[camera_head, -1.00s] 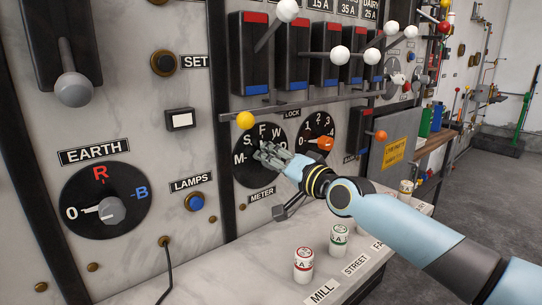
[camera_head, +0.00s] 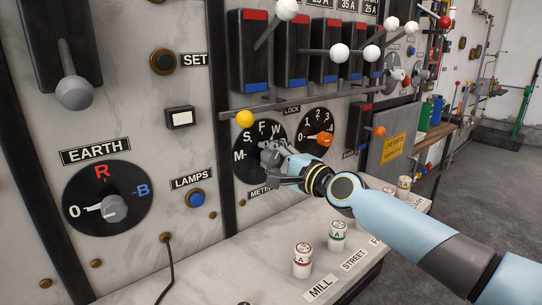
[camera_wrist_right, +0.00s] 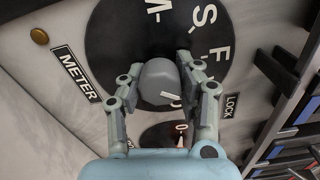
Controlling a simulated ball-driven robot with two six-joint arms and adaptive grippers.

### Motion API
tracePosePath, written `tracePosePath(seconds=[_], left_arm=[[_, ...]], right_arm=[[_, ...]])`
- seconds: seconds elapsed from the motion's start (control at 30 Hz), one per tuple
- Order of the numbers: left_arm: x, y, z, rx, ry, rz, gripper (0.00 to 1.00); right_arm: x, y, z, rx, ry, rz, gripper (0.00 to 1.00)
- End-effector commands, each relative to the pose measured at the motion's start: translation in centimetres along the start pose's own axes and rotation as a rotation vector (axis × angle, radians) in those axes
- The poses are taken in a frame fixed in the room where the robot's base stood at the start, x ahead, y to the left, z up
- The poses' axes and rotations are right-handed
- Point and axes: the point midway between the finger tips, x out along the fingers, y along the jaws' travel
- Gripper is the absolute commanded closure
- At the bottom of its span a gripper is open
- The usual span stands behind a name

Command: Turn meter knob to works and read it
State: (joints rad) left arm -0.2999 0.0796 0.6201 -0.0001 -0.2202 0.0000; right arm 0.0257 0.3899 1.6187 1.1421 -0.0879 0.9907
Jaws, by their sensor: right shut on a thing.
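The black meter dial (camera_head: 246,168) is on the marble panel, with white letters M, S, F and W showing around it. It also fills much of the right wrist view (camera_wrist_right: 108,38). Its round grey knob (camera_wrist_right: 158,84) sits between the two fingers of my right gripper (camera_wrist_right: 160,76), which is shut on it. A white mark on the knob points to the lower right in the wrist view; I cannot tell which letter it meets. In the head view my right gripper (camera_head: 272,154) covers the dial's lower right. My left gripper is out of view. No meter face with a needle shows.
A numbered dial with an orange knob (camera_head: 324,139) is close to the right. A rail with a yellow ball (camera_head: 244,118) runs above. The EARTH switch (camera_head: 114,208) is at left. Capped fuses, red (camera_head: 302,260) and green (camera_head: 338,236), stand on the ledge below.

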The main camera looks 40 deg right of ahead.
Motion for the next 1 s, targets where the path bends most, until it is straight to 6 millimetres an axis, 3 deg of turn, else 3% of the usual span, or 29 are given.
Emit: tracePosePath(seconds=[0.73, 0.77, 0.93, 1.0], left_arm=[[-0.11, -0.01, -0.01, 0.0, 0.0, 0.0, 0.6], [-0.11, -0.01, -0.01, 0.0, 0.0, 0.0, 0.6], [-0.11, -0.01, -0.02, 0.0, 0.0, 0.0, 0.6], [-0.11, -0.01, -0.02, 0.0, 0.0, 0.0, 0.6]], right_arm=[[-0.01, 0.1, -0.04, 0.093, 0.001, 0.001, 0.99], [-0.01, 0.1, -0.04, 0.093, 0.001, 0.001, 0.66], [-0.01, 0.09, -0.03, 0.092, 0.001, 0.001, 0.43], [-0.01, 0.08, -0.03, 0.092, 0.0, 0.001, 0.42]])
